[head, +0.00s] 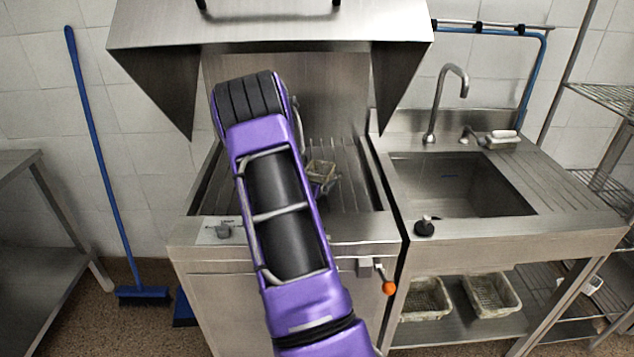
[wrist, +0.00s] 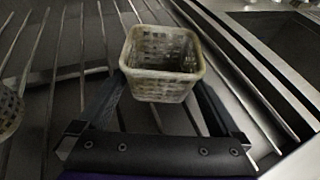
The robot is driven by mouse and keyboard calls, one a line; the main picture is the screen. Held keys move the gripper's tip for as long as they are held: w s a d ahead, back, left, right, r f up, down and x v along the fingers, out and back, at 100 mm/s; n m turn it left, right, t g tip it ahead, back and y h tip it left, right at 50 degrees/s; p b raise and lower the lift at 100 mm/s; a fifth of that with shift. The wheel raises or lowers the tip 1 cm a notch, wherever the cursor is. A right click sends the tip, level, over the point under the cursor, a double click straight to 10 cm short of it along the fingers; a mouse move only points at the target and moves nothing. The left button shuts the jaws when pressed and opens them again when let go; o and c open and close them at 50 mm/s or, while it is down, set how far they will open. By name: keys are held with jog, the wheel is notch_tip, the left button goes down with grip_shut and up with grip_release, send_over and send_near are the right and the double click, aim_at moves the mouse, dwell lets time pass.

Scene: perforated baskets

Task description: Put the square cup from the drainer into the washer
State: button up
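The square cup (wrist: 164,62), pale and perforated like a small basket, shows in the middle of the wrist view, its open top towards the camera. My gripper (wrist: 160,88) has a dark finger on each side of it, and the fingers look closed against its sides. In the head view the cup (head: 320,170) is just right of my purple arm, over the slatted rack of the washer (head: 352,190). Whether its base touches the slats I cannot tell. The washer's hood (head: 270,25) is raised. My arm hides the left middle of the rack.
Another perforated basket (wrist: 8,112) is at the left edge of the wrist view, on the slats. The sink (head: 450,185) and ribbed drainer (head: 560,190) are to the right; the drainer's ribbed part is bare. More baskets (head: 492,293) are on the lower shelf.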

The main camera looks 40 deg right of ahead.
jog(key=shift+r, duration=0.2)
jog(key=v, duration=1.2)
jog(key=shift+p, duration=0.4)
